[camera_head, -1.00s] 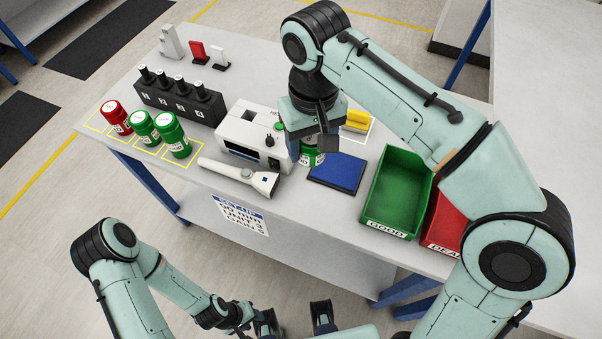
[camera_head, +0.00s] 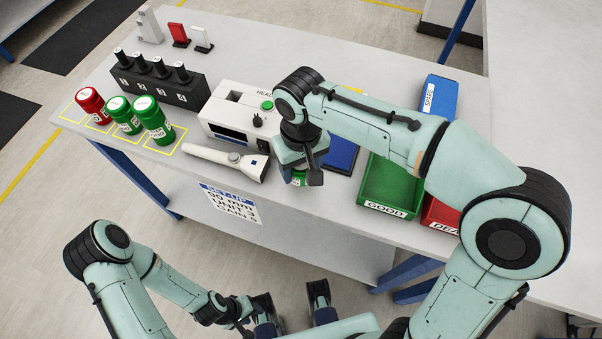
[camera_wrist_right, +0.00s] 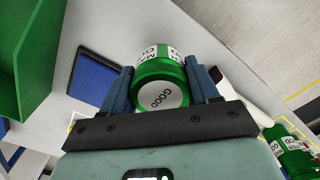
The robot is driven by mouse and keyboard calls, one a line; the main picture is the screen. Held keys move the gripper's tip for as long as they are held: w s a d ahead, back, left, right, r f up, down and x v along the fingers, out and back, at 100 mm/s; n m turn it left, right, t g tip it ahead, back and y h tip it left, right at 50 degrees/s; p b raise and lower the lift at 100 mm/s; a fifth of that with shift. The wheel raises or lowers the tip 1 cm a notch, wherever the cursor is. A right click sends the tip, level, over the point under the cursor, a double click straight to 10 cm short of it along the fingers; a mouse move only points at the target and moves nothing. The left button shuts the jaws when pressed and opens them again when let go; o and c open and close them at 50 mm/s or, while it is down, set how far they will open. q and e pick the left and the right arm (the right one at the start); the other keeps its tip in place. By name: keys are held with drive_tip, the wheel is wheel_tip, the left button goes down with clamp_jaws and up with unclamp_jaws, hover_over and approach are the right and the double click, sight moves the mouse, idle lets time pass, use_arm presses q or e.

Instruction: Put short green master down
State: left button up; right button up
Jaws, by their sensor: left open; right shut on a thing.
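My right gripper (camera_head: 300,172) is shut on a green canister (camera_head: 299,180), seen mostly hidden under the gripper at the table's front side, right of the flashlight. In the right wrist view the canister (camera_wrist_right: 160,85) sits between both fingers, with its GOOD end cap facing the camera and a MASTER label on its side. Two other green canisters (camera_head: 124,116) (camera_head: 155,121) and a red canister (camera_head: 91,106) stand in a row at the table's left, by yellow outlined squares. My left gripper (camera_head: 291,302) is open and empty, low in front of the table.
A black numbered rack (camera_head: 160,88) stands behind the canisters. A blue pad (camera_head: 342,153), green GOOD bin (camera_head: 388,190), red bin (camera_head: 440,213) and blue SPARE bin (camera_head: 440,97) lie right.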

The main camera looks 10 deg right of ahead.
sight(301, 175)
drive_tip(key=shift+f, duration=1.75)
drive_tip(key=shift+f+b, duration=0.1)
drive_tip(key=shift+b, duration=0.2)
drive_tip(key=o, duration=1.2)
wheel_tip(301, 175, up, 12)
drive_tip(key=p, duration=0.2)
drive_tip(key=shift+p, duration=0.4)
